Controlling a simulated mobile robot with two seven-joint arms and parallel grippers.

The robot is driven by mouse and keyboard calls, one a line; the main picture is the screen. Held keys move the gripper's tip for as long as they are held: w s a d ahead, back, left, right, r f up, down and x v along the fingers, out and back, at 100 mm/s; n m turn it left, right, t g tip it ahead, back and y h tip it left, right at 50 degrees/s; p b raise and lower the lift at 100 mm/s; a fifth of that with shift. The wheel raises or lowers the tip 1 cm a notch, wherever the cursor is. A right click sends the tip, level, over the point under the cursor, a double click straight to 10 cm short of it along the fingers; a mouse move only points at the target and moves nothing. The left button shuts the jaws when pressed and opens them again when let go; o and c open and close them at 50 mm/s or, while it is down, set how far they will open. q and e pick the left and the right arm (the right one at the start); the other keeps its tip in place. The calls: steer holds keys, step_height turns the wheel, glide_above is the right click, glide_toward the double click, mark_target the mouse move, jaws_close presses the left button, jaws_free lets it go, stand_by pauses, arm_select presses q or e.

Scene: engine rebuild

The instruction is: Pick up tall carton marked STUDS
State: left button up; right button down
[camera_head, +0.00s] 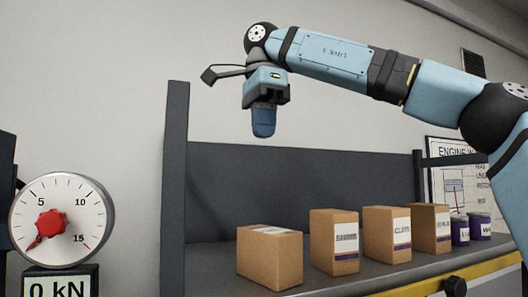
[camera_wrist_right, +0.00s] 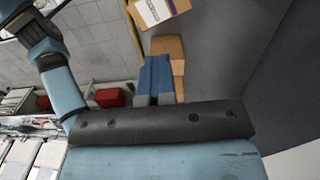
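Several brown cartons stand in a row on a grey shelf. The leftmost carton (camera_head: 268,262) is low, with a label on its top face that I cannot read clearly. Beside it stands a taller upright carton (camera_head: 321,246), its front label small and blurred. I cannot tell for certain which is marked STUDS. My right gripper (camera_head: 263,130) points down, high above the leftmost carton and apart from it. Its blue fingers (camera_wrist_right: 154,82) look closed together with nothing between them. A brown carton (camera_wrist_right: 170,48) shows partly behind them in the right wrist view. My left gripper is not in view.
Two more upright cartons, one apparently marked CLIPS (camera_head: 377,237) and another (camera_head: 424,214), stand right of these. Dark cans (camera_head: 479,227) are at the far right. A dark post (camera_head: 174,200) and back panel (camera_head: 300,175) bound the shelf. A force gauge (camera_head: 75,205) stands left.

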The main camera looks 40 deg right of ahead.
steer(key=shift+s+r, duration=0.3)
steer(key=shift+r, duration=0.35)
steer(key=shift+w, duration=0.1)
steer(key=c, duration=1.4)
jaws_free()
steer(key=shift+w, duration=0.1)
steer(key=o, duration=1)
